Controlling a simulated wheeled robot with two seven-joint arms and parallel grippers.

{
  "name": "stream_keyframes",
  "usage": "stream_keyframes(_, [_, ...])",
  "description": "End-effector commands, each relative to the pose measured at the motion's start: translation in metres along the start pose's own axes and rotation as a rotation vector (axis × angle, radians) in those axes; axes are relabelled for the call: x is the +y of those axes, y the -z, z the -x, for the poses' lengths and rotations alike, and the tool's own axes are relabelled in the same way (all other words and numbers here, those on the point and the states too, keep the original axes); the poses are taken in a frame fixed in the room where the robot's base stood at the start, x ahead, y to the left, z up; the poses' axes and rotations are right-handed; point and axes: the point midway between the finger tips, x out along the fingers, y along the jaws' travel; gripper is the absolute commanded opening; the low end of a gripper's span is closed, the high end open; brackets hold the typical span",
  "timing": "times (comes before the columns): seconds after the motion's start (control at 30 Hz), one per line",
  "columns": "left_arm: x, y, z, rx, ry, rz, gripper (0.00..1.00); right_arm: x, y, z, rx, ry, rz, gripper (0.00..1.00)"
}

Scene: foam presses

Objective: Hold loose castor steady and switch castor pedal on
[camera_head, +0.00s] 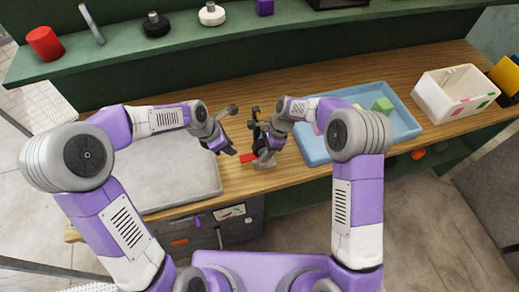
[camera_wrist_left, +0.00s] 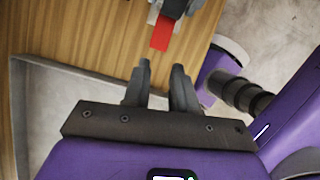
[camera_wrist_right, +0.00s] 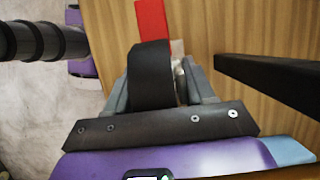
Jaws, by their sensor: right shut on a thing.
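The castor shows in the right wrist view as a black wheel (camera_wrist_right: 152,75) between my right gripper's fingers, with a red pedal (camera_wrist_right: 150,20) sticking out beyond it. My right gripper (camera_wrist_right: 160,90) is shut on the castor at the wooden worktop. In the head view the red pedal (camera_head: 248,157) points left, towards my left gripper (camera_head: 232,151). My left gripper is empty, its fingers apart, a short way from the pedal. In the left wrist view the red pedal (camera_wrist_left: 161,33) lies ahead of the fingertips (camera_wrist_left: 160,72), not touching them. The castor is partly hidden by my right gripper.
A blue tray (camera_head: 313,150) with green blocks (camera_head: 382,105) lies to the right, and a white bin (camera_head: 430,102) stands beyond it. A grey mat (camera_head: 180,182) lies to the left. A green shelf (camera_head: 110,63) with several objects runs along the back. A black bar (camera_wrist_right: 275,75) crosses the right wrist view.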

Motion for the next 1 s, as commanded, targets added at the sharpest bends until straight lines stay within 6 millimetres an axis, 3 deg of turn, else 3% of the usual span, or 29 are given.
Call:
stream_keyframes(0.03, [0.0, 0.0, 0.001, 0.0, 0.0, -0.021, 0.18, 0.0, 0.0, 0.0, 0.0, 0.001, 0.0, 0.04])
stream_keyframes(0.17, [0.001, -0.002, 0.003, 0.002, 0.002, -0.154, 0.0, 0.0, 0.0, 0.0, 0.0, 0.001, 0.0, 0.04])
stream_keyframes(1.0, [0.004, -0.016, 0.028, 0.008, 0.06, -1.829, 0.0, 0.0, 0.0, 0.001, 0.0, 0.001, 0.0, 0.04])
